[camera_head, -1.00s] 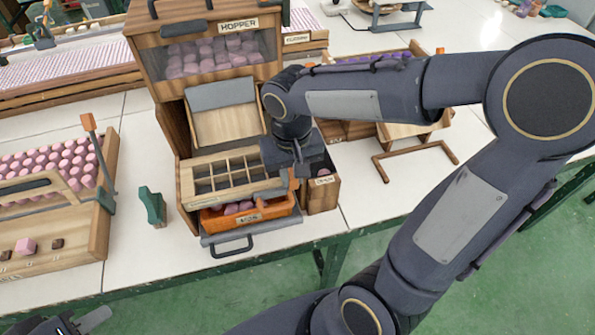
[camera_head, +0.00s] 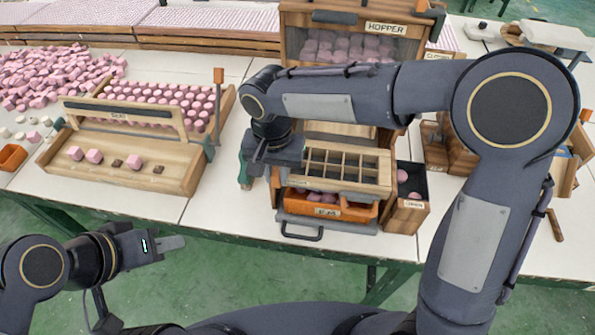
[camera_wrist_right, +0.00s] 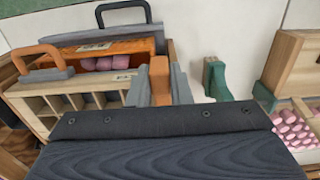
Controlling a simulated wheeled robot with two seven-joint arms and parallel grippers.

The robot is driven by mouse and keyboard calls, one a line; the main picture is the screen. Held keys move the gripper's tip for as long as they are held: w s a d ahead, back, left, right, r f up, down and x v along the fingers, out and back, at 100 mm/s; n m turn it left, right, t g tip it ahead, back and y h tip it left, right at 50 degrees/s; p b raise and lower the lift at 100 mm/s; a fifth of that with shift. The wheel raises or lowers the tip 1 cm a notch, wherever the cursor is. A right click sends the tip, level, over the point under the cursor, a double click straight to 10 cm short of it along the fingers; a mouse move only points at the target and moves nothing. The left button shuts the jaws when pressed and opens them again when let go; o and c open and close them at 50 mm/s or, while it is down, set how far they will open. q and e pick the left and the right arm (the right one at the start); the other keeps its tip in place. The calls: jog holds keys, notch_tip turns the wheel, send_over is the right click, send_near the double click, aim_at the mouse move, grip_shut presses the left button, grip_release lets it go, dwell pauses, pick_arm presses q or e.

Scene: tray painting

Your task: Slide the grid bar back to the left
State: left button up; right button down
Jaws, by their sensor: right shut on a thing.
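The wooden grid bar (camera_head: 345,167), divided into small square compartments, lies across the front of the hopper cabinet. It sits above an orange bin (camera_head: 325,207) holding pink pieces. In the right wrist view the grid (camera_wrist_right: 72,103) lies left of the fingers. My right gripper (camera_wrist_right: 160,88) is at the grid's left end as seen from the head. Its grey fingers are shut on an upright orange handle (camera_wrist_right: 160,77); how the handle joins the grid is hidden. A second orange handle (camera_wrist_right: 38,55) is at the other end. My left gripper (camera_head: 170,246) is low at left, away from the table; its finger gap is unclear.
A green block (camera_head: 244,168) stands just left of the cabinet, partly behind my right gripper. A wooden tray (camera_head: 130,172) with pink pieces is further left. A side bin (camera_head: 408,215) adjoins the grid's right end.

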jog(key=shift+a, duration=0.25)
jog(key=c, duration=1.3)
grip_release()
jog(key=shift+w+a, duration=0.15)
jog(key=shift+r, duration=0.15)
notch_tip(320, 180, up, 8)
jog(key=shift+f, duration=0.2)
